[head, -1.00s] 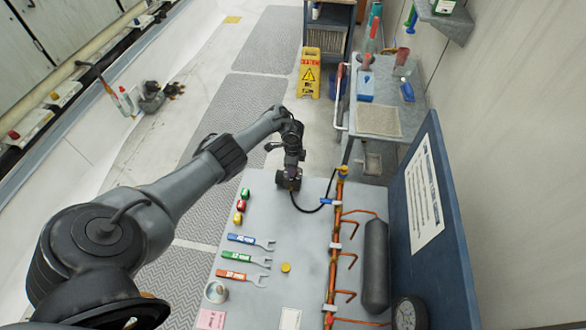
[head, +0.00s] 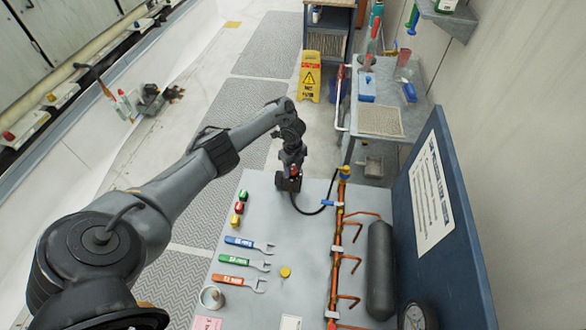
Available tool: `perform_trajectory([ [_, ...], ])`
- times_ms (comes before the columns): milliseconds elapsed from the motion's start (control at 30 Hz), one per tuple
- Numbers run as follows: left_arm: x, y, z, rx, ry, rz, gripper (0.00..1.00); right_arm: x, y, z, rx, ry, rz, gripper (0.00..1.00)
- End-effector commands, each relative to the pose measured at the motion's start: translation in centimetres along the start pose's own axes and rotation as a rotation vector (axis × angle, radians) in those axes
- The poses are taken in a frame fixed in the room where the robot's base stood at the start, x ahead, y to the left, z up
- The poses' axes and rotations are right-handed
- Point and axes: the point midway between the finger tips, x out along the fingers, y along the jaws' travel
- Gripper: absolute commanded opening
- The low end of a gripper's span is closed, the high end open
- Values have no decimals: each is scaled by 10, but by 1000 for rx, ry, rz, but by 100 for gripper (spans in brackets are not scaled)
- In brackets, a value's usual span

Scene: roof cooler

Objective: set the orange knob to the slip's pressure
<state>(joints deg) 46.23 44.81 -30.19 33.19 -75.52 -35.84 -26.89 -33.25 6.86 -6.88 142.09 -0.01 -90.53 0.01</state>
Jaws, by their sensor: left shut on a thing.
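My left gripper (head: 289,183) is low over the far edge of the grey bench. It is shut on a small dark thing, mostly hidden by the fingers; a bit of red shows just above. A black hose (head: 312,209) runs from there to the copper pipe (head: 337,240). I cannot clearly make out an orange knob; a yellow-orange cap (head: 344,171) tops the pipe. A pink slip (head: 207,323) and a white slip (head: 290,322) lie at the near edge, their writing unreadable. A round gauge (head: 415,316) is at lower right. My right gripper is not in view.
A dark cylinder (head: 380,270) and blue board (head: 462,240) stand right. A yellow sign (head: 310,78) stands behind.

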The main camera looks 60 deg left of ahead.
Motion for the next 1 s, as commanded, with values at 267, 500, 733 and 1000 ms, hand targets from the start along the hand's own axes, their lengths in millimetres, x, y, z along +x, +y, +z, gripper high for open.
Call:
perform_trajectory([
  [267, 1, 0, 1, 29, -1, 0, 11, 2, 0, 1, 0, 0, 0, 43],
  [500, 1, 0, 1, 28, -2, 0, 11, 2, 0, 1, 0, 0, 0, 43],
  [733, 1, 0, 0, 28, -1, 0, 67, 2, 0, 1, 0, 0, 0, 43],
  [1000, 0, 0, 0, 29, -1, 0, 67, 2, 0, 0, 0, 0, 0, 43],
])
